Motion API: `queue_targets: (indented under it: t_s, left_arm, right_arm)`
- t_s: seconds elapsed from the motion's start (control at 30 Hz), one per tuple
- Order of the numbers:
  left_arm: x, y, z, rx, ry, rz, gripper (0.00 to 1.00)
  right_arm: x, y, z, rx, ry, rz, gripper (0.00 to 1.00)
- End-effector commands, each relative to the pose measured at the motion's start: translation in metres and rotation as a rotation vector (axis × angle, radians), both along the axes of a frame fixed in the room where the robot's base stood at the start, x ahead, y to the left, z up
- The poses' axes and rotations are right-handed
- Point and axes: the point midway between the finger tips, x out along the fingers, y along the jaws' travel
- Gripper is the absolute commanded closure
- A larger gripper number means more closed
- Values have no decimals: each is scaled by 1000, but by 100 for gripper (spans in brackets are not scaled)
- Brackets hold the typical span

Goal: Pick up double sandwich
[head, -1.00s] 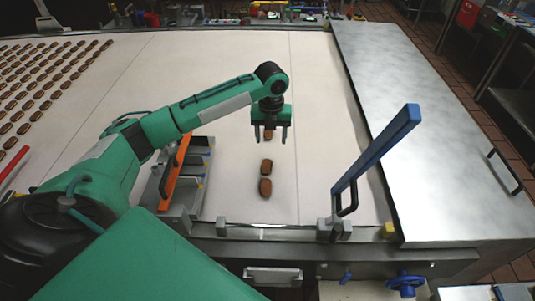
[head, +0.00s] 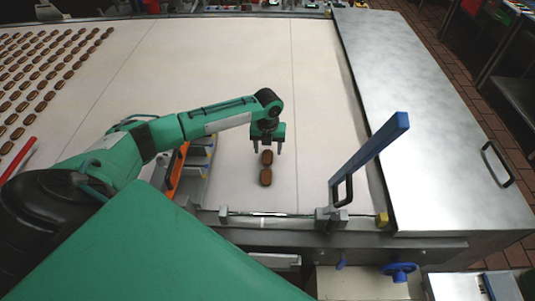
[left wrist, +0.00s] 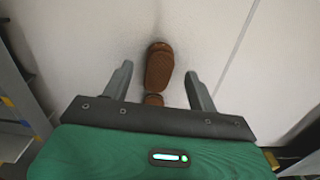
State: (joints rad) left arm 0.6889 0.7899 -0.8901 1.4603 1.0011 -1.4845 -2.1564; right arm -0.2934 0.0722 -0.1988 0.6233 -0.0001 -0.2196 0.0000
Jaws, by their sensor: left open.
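Two brown oval sandwiches, a far one (head: 267,157) and a near one (head: 265,178), lie close together in line on the pale belt. My left gripper (head: 267,151) is open and pointing down, its fingertips at either side of the far one in the head view. The left wrist view shows a brown sandwich (left wrist: 159,68) between the open fingers, with no finger seen touching it. Another brown piece (left wrist: 153,100) shows below it, partly hidden by the gripper body. I cannot tell which sandwiches these match in the head view. My right gripper is not in view.
Rows of sandwiches (head: 45,72) lie at the far left. A grey rack with an orange bar (head: 177,172) stands left of the gripper. A blue lever (head: 372,155) rises at the right, beside a metal table (head: 430,110). The belt's middle is clear.

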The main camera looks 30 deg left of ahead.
Motion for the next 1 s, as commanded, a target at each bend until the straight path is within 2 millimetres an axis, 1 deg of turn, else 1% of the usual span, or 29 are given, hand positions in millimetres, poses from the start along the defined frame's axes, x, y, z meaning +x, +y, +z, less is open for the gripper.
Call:
queue_targets:
  t_s: [0.03, 0.1, 0.2, 0.43, 0.57, 0.6, 0.67, 0.7, 1.0]
  left_arm:
    - [-2, 0, -5, -1, 5, 1, 41]
    - [-1, -1, -14, -1, 3, 0, 41]
    - [-1, 0, -21, 0, 0, -1, 41]
    - [-1, 0, -23, 1, 0, -1, 41]
    - [-1, 0, -23, 1, 0, -1, 66]
    - [-1, 0, -23, 1, 0, -1, 74]
    - [-1, 0, -23, 1, 0, -1, 86]
    - [-1, 0, -23, 1, 0, -1, 88]
    - [0, 0, -21, 0, -1, -1, 89]
  right_arm:
    - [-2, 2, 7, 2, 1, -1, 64]
    - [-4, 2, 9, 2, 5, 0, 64]
    - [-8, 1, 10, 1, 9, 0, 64]
    - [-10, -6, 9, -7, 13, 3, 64]
    - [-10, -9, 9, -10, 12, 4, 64]
    - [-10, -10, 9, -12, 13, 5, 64]
    - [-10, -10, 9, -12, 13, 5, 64]
    - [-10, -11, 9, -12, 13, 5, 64]
    - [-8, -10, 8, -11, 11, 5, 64]
